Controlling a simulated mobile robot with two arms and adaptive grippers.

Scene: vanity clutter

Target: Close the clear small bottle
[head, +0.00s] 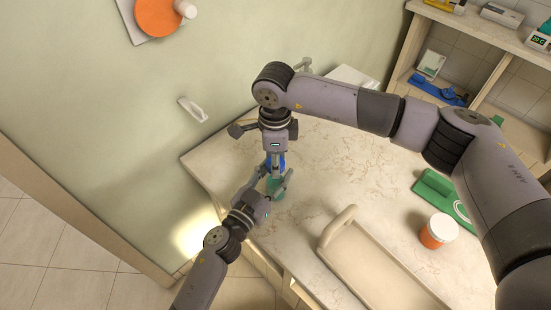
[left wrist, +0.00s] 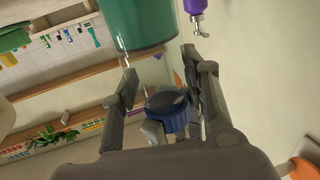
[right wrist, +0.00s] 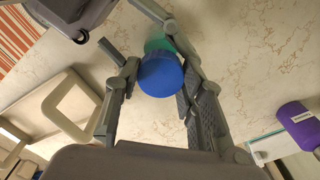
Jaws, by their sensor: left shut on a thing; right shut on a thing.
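The clear small bottle (head: 276,188) has teal contents and stands at the counter's left part. My left gripper (head: 273,185) is shut on the bottle from the side. A round blue cap (right wrist: 161,75) is held by my right gripper (right wrist: 158,88), which reaches down from above. The cap also shows in the left wrist view (left wrist: 172,110). It is in line with the bottle's top; I cannot tell whether it is seated.
A beige handled tray (head: 345,262), an orange jar with a white lid (head: 438,232) and a green tray (head: 432,186) lie to the right. A purple bottle (right wrist: 298,125) shows in the right wrist view. A shelf (head: 485,35) stands at the back right.

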